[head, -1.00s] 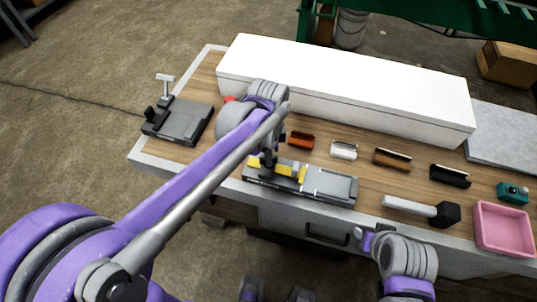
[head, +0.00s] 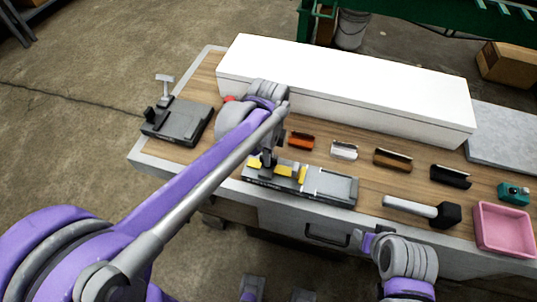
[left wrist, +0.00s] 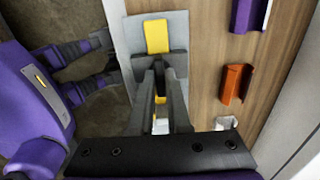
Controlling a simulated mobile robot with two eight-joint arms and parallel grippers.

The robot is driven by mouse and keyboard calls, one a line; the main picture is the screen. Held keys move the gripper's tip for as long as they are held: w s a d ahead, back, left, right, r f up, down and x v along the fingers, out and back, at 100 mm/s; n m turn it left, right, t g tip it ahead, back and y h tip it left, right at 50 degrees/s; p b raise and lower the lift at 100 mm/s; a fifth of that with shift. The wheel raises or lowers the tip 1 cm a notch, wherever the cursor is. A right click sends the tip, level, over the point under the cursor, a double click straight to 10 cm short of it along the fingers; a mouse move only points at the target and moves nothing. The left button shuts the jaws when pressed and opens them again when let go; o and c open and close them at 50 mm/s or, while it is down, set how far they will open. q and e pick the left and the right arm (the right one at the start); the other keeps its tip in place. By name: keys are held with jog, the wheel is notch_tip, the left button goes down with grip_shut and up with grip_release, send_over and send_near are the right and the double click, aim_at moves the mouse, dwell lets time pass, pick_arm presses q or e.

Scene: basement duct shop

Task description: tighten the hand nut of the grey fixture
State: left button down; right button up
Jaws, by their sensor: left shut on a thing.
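The grey fixture (head: 328,184) lies near the bench's front edge, with yellow parts (head: 284,169) on its left half. In the left wrist view its yellow strip (left wrist: 157,36) shows just beyond the fingers. My left gripper (head: 267,160) points down over this left half. Its two fingers (left wrist: 163,75) are close together, shut on a small part there, apparently the hand nut, which they mostly hide. My right gripper (head: 370,242) hangs in front of the bench, away from the fixture; its jaw gap is unclear.
A darker fixture with a T-handle (head: 178,121) stands at the left end. A long white box (head: 340,88) runs behind. Orange (head: 301,140), white (head: 344,150), brown (head: 392,159) and black (head: 450,175) pieces, a mallet (head: 422,209) and a pink tray (head: 503,228) lie rightward.

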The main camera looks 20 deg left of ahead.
pick_arm(q)
jog(key=c, duration=0.9)
grip_release()
notch_tip(320, 180, up, 11)
jog(key=shift+f+p, duration=0.1)
jog(key=shift+p, duration=0.3)
